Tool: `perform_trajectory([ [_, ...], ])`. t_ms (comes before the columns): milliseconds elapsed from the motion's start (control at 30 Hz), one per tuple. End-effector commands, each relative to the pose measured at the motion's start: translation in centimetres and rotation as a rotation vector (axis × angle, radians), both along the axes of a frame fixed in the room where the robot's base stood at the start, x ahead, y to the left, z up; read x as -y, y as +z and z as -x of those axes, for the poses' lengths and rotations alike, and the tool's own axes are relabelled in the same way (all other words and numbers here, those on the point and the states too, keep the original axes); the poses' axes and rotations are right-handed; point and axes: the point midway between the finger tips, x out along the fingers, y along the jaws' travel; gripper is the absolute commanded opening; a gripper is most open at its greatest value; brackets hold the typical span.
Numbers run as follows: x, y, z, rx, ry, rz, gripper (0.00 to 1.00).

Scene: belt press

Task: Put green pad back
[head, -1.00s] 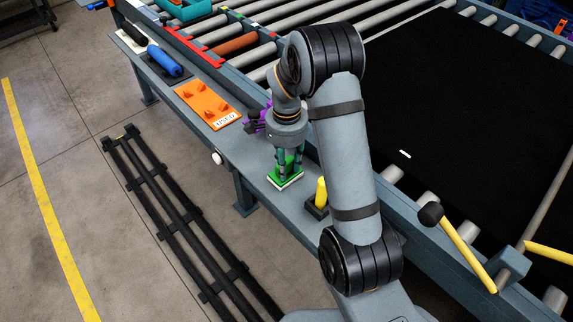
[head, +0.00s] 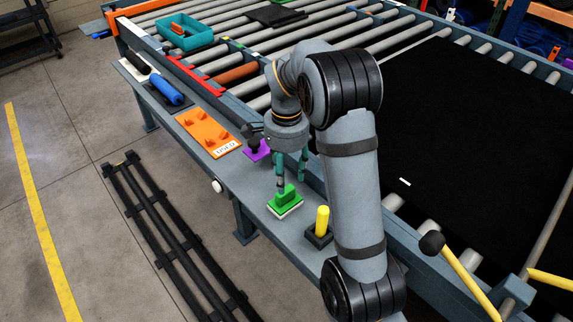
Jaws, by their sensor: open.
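The green pad (head: 285,206), a block with a raised green grip on a pale base, sits on the grey side shelf (head: 253,199) of the press. My gripper (head: 291,180) is open above and just behind the pad, its teal fingers apart with nothing between them. The left finger's tip is close to the pad's grip in the picture; I cannot tell whether they touch. A purple pad (head: 257,152) lies on the shelf behind my gripper, partly hidden by it.
A yellow handle in a black holder (head: 320,235) stands right of the green pad. An orange plate marked USED (head: 207,131) and blue and black rollers (head: 165,89) lie farther left. A teal bin (head: 186,32) stands on the rollers. My arm hides part of the belt's edge.

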Motion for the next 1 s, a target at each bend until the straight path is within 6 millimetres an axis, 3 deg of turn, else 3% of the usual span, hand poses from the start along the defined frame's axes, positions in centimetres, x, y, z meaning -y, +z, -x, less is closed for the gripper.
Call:
perform_trajectory([
  [133,0.0,2.7,-0.1,0.004,0.000,0.000,0.47],
  [333,0.0,4.3,0.0,0.000,0.000,0.000,0.47],
  [833,0.0,4.4,0.1,-0.001,0.000,0.001,0.47],
  [1000,0.0,3.3,0.1,-0.003,0.001,0.001,0.47],
])
